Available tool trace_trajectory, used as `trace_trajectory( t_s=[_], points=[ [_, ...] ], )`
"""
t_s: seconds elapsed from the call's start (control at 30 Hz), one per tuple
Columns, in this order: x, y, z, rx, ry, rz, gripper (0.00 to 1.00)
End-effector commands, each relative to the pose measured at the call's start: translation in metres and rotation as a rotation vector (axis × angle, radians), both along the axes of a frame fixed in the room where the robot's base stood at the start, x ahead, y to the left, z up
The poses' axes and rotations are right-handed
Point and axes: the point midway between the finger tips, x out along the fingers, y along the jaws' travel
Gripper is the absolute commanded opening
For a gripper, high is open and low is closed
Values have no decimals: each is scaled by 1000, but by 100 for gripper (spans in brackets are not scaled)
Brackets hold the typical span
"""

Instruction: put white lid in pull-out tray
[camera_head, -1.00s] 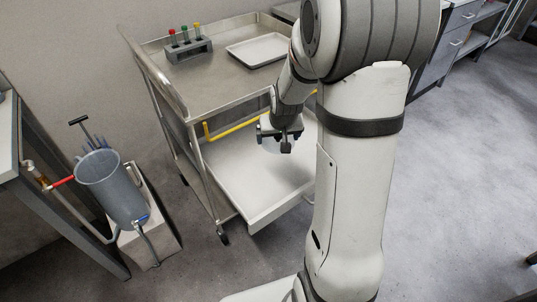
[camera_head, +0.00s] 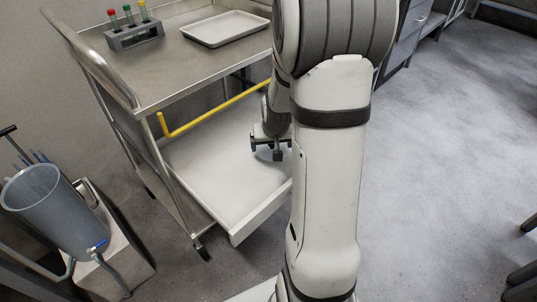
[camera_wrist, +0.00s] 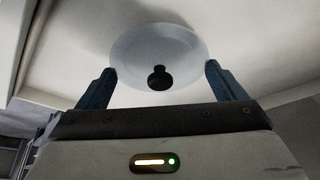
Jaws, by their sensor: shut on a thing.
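The white lid (camera_wrist: 150,42), round with a black knob (camera_wrist: 160,78), sits between the two blue-grey fingers of my gripper (camera_wrist: 161,68) in the wrist view. The fingers are shut on it at its sides. In the head view my gripper (camera_head: 269,151) is over the right part of the white pull-out tray (camera_head: 205,178), low on the metal cart. The tray is drawn out and its visible floor is bare. In the head view the lid cannot be made out clearly, and I cannot tell whether it touches the tray.
A yellow bar (camera_head: 215,110) runs above the tray's back part. The cart's top (camera_head: 165,75) carries a tube rack (camera_head: 135,36) and a shallow white tray (camera_head: 226,28). A grey bucket (camera_head: 55,210) stands at the left. Open floor (camera_head: 440,150) lies to the right.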

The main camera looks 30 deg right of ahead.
Motion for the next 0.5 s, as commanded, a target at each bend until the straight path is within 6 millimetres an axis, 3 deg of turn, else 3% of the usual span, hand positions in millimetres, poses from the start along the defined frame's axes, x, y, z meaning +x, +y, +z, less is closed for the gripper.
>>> trace_trajectory(
  t_s=[0.27,0.5],
  points=[
    [0,1,-36,0,1,4,69],
    [1,2,-37,-1,-1,4,69]
  ],
)
